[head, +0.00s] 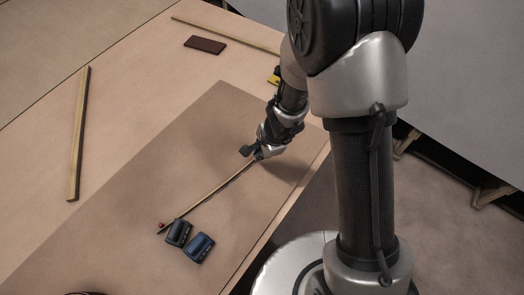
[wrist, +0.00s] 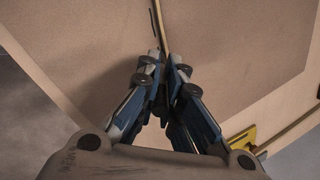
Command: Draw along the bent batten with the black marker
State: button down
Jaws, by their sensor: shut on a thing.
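The batten (head: 215,192) is a thin light wooden strip lying across the brown board (head: 222,120). It runs from a small red pin (head: 161,225) at the lower left up to my gripper (head: 256,153). In the wrist view the batten (wrist: 159,18) comes down from the top edge to my fingertips (wrist: 164,58). My gripper is shut on the batten's near end, low over the board. Two dark blue weights, one (head: 179,233) and another (head: 200,247), sit beside the batten near the pin. I cannot make out the black marker in either view.
A brown block (head: 205,45) and a long wooden strip (head: 225,35) lie at the back. Another wooden bar (head: 78,135) lies at the left. A yellow tool (wrist: 241,139) lies right of my gripper in the wrist view. The board's middle is clear.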

jog(key=shift+f+b, duration=0.35)
jog(key=shift+b, duration=0.15)
dwell(1.1)
jog(key=shift+s+a, duration=0.15)
jog(key=shift+s+a+b, duration=0.35)
jog(key=shift+a, duration=0.1)
jog(key=shift+s+a+b, duration=0.35)
jog(key=shift+s+b, duration=0.05)
jog(key=shift+s, duration=0.05)
jog(key=shift+a, duration=0.1)
jog(key=shift+s+a+b, duration=0.3)
jog(key=shift+s+a, duration=0.15)
jog(key=shift+s, duration=0.05)
jog(key=shift+s+a, duration=0.45)
